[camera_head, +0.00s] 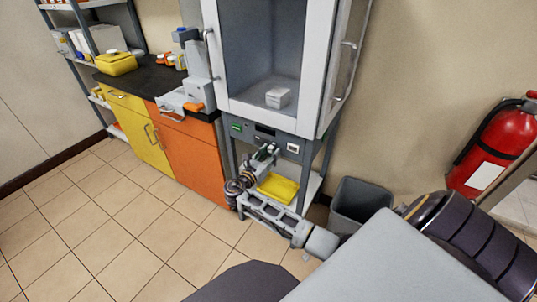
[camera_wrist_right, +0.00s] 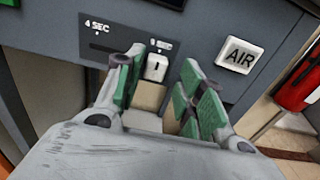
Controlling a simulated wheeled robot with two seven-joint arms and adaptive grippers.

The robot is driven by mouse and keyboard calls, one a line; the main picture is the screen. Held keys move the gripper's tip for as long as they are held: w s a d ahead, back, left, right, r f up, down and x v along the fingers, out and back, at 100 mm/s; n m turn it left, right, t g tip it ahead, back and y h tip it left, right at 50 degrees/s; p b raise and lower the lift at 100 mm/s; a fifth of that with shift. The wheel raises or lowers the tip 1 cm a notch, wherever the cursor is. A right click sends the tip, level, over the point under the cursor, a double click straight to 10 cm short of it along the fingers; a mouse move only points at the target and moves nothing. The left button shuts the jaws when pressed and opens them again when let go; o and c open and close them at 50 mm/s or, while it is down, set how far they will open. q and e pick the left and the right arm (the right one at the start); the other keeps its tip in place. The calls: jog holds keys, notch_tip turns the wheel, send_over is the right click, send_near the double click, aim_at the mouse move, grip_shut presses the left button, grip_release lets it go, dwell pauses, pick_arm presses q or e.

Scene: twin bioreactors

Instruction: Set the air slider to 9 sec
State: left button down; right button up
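The air slider's small white knob (camera_wrist_right: 156,68) shows in the right wrist view, close below the right-hand label, which looks like "9 SEC" and is partly blurred. Its dark slot (camera_wrist_right: 103,48) runs left beneath the "4 SEC" label. My right gripper (camera_wrist_right: 163,75) is open, its green-padded fingers on either side of the knob. The left finger is close to the knob; I cannot tell if it touches. A wider gap lies on the right. In the head view the right gripper (camera_head: 266,152) is at the grey control panel (camera_head: 275,138) under the cabinet. My left gripper is not in view.
A white AIR button (camera_wrist_right: 240,55) sits right of the slider. A yellow item (camera_head: 280,188) lies on the shelf below. A grey bin (camera_head: 360,203) and a red fire extinguisher (camera_head: 497,150) stand right.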

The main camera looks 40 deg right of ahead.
dwell(0.3)
jog(key=shift+a, duration=0.15)
jog(key=shift+s+a, duration=0.2)
jog(key=shift+a, duration=0.4)
jog(key=v, duration=1)
jog(key=shift+s+a, duration=0.15)
jog(key=shift+f, duration=0.1)
